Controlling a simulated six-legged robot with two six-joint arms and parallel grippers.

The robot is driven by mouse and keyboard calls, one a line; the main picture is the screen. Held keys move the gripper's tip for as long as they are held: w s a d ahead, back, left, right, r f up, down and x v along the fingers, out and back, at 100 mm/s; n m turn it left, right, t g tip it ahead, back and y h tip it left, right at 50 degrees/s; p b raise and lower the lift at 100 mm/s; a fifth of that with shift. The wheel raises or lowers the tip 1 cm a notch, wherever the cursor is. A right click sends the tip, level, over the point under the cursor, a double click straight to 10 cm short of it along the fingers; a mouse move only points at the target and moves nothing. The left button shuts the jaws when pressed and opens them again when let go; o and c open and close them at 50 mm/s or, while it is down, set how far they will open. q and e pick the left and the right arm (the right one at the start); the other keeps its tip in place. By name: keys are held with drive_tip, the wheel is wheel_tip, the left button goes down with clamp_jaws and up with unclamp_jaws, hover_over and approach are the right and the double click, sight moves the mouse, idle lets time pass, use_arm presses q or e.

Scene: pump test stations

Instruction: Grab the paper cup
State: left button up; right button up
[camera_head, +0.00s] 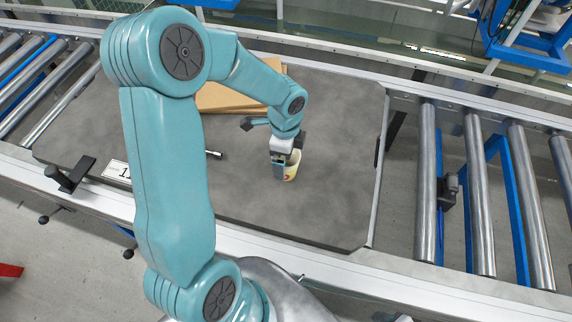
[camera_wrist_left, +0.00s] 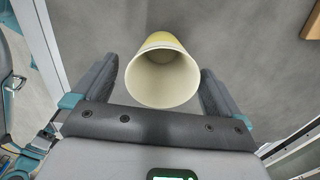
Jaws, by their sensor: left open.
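The paper cup (camera_head: 291,166) is pale yellow with a reddish mark on its side. It stands on the grey work plate (camera_head: 330,200), partly hidden by my left gripper (camera_head: 283,170) in the head view. In the left wrist view the cup (camera_wrist_left: 162,76) shows its open, empty cream mouth. It lies between the two dark fingers of my left gripper (camera_wrist_left: 160,90), which are open with a small gap on each side. My right gripper is not in view.
Flat brown cardboard (camera_head: 225,97) lies behind my left arm on the plate. A small dark-tipped tool (camera_head: 213,155) and a white number label (camera_head: 116,170) are to the left. Roller conveyors (camera_head: 480,200) flank the plate. The plate's right part is clear.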

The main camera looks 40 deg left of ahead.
use_arm(q)
wheel_tip(320, 180, down, 3)
drive_tip(key=shift+w+r, duration=0.15)
drive_tip(key=c, duration=0.9)
drive_tip(key=shift+r, duration=0.15)
